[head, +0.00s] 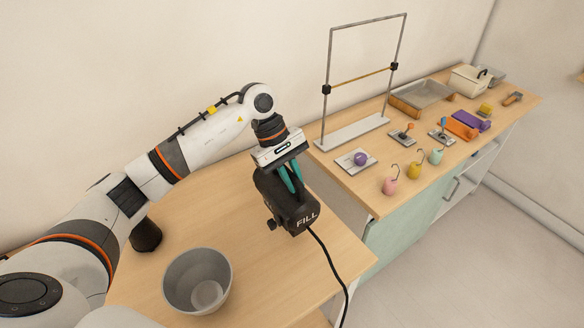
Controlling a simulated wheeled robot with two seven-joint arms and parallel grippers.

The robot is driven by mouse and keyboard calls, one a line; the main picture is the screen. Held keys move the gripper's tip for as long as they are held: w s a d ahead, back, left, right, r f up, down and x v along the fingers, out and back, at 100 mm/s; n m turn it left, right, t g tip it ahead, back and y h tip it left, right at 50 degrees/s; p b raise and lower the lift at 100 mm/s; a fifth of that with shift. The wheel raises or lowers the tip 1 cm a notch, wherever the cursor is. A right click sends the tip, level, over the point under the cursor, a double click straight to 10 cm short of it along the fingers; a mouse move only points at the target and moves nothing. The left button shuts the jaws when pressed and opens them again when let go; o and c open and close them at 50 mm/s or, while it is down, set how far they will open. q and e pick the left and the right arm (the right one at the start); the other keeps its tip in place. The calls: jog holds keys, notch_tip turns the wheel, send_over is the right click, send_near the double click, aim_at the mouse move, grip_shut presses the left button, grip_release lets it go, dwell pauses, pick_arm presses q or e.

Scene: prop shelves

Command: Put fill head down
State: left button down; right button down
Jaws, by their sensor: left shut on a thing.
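The fill head (292,212) is a black block with white FILL lettering and a black cable running from it over the table's right edge. My left gripper (290,180) has teal fingers and is shut on the top of the fill head. The fill head appears over the right part of the near wooden table (180,212). I cannot tell whether its underside touches the table. My right gripper is not in view.
A grey bowl (198,281) stands at the table's front, and a black object (146,236) stands partly behind my left arm. Table space between bowl and fill head is clear.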

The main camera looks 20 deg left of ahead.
pick_arm(q)
jog(key=shift+w+f+p, duration=0.15)
jog(key=shift+f+p, duration=0.45)
jog(key=shift+f, duration=1.3)
jog(key=c, duration=1.4)
grip_release()
jog(key=shift+f, duration=0.15)
jog(key=shift+o, duration=0.2)
jog(key=b+v, duration=0.4)
jog(key=v, duration=0.8)
jog(key=shift+s, duration=0.2)
